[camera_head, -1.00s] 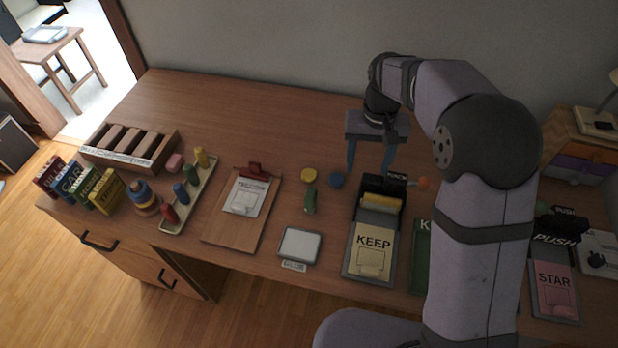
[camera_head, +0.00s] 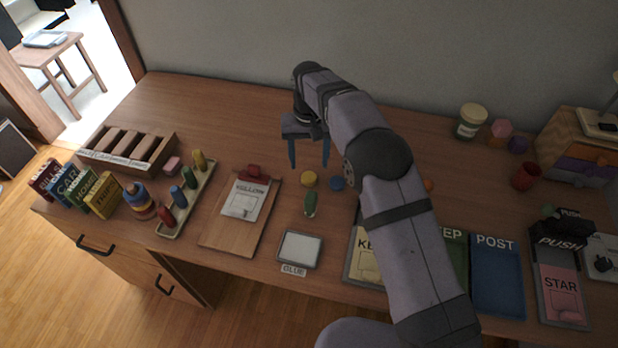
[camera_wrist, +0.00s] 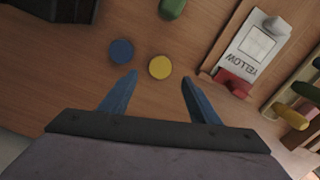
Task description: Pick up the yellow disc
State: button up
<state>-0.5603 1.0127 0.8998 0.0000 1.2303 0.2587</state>
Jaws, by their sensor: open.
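The yellow disc (camera_head: 309,179) lies flat on the wooden desk, between the clipboard and a blue disc (camera_head: 337,183). In the wrist view the yellow disc (camera_wrist: 160,67) lies just beyond the fingertips, in line with the gap between them. The blue disc (camera_wrist: 121,52) is beside it, apart from it, ahead of the left finger. My gripper (camera_head: 308,168) is open and empty, with its blue fingers pointing down behind the yellow disc in the head view. In the wrist view my gripper (camera_wrist: 158,80) has its two fingers spread wide.
A green piece (camera_head: 310,203) lies in front of the yellow disc. A clipboard (camera_head: 229,233) with a card reading YELLOW is to the left. Labelled bins are on the right. The desk behind the disc is clear.

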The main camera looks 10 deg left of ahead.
aim_at(309, 178)
jog(key=shift+s+d+f+p, duration=0.15)
jog(key=shift+f+p, duration=0.1)
jog(key=shift+f, duration=0.5)
jog(key=shift+s+a+f+p, duration=0.15)
jog(key=shift+f+p, duration=0.1)
jog(key=shift+f, duration=0.45)
jog(key=shift+s+d+f+p, duration=0.15)
jog(key=shift+f+p, duration=0.1)
jog(key=shift+f, duration=1.25)
jog(key=c, duration=1.1)
